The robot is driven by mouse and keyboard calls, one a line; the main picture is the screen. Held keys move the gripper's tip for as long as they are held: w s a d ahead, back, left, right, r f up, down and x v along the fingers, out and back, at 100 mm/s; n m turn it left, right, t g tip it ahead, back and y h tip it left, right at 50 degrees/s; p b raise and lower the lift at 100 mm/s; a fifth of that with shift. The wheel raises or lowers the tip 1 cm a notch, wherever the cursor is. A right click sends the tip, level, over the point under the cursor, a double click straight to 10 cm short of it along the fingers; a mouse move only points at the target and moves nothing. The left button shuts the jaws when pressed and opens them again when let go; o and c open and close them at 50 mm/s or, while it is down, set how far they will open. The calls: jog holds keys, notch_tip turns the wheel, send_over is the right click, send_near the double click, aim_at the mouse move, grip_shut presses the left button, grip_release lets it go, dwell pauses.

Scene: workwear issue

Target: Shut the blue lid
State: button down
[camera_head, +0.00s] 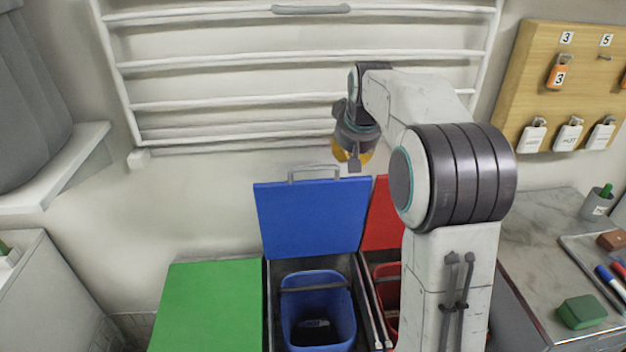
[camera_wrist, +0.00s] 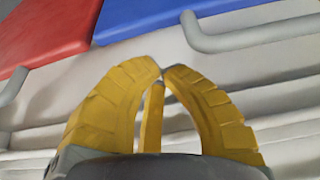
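The blue lid (camera_head: 312,218) stands open and upright, with a grey handle (camera_head: 314,171) on its top edge. Below and in front of it is an open compartment with a blue bin (camera_head: 318,310). My gripper (camera_head: 352,158) is above and a little right of the handle, apart from it as far as I can tell. In the wrist view, the yellow fingers of my gripper (camera_wrist: 162,72) have their tips together with nothing between them. The blue lid (camera_wrist: 150,12) and its handle (camera_wrist: 215,42) show beyond the fingertips.
A red lid (camera_head: 381,215) stands open to the right, partly behind my arm, above a red bin (camera_head: 387,290). The green lid (camera_head: 208,305) on the left lies flat. A white wall rack (camera_head: 300,103) is behind. A counter (camera_head: 535,240) with items is at right.

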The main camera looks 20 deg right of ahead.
jog(key=shift+s+f+b, duration=0.2)
jog(key=shift+f+b, duration=1.3)
jog(key=shift+f, duration=0.7)
jog(key=shift+s+a+f+b, duration=0.1)
jog(key=shift+s+a+b, duration=0.05)
jog(key=shift+s+b, duration=0.45)
jog(key=shift+s+a+f+b, duration=0.1)
jog(key=shift+s+a+b, duration=0.05)
jog(key=shift+s+b, duration=0.4)
jog(key=shift+s+a+b, duration=0.25)
jog(key=shift+s+b, duration=0.4)
jog(key=shift+s, duration=0.45)
jog(key=shift+s+a+b, duration=0.2)
jog(key=shift+s+b, duration=0.4)
jog(key=shift+s, duration=0.5)
notch_tip(320, 180, up, 10)
jog(key=p, duration=0.9)
send_over(352, 179)
jog(key=s, duration=0.3)
jog(key=shift+s+a+r, duration=0.15)
jog(key=shift+a+r, duration=0.05)
jog(key=shift+a, duration=0.05)
